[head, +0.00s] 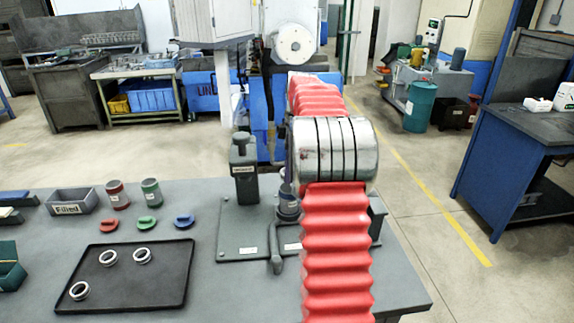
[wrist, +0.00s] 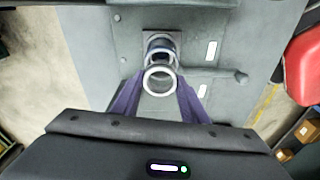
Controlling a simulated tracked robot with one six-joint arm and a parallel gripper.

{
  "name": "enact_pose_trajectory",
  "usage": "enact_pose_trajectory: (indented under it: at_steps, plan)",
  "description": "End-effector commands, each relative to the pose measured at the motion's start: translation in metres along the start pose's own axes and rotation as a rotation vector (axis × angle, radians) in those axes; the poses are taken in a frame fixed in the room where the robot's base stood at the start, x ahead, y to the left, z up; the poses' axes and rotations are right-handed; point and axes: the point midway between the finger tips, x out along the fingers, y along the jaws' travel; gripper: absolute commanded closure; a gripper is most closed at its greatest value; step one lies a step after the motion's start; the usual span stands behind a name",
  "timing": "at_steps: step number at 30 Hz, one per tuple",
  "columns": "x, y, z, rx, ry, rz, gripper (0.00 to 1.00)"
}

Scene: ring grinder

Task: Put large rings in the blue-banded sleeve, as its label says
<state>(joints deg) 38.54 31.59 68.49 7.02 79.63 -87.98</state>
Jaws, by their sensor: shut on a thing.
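My gripper (wrist: 160,82) is shut on a bright metal ring (wrist: 159,91) in the wrist view. The ring is above, and overlaps in the picture, a round upright part (wrist: 158,45) in a holder on the grey fixture (wrist: 120,62). I cannot tell whether they touch. In the head view, a dark sleeve-like part (head: 288,207) stands on the fixture plate (head: 236,238), partly hidden by my arm; its band and label are not readable. Several metal rings, three in all, lie on the black tray (head: 125,272), one (head: 79,290) near its front left.
A red-banded sleeve (head: 117,195) and a green-banded sleeve (head: 151,192) stand behind red (head: 109,225), green (head: 147,222) and blue (head: 184,220) caps. A bin marked "Filled" (head: 72,203) is at left. The fixture has a post (head: 243,168) and lever (head: 275,250).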

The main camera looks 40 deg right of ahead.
Motion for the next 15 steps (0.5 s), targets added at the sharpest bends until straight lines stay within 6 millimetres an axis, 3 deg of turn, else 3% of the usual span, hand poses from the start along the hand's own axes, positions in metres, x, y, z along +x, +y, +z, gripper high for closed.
enact_pose_trajectory:
  at_steps: [15]
  plan:
    - [0.032,0.0,0.005,0.001,0.0,0.001,0.85]
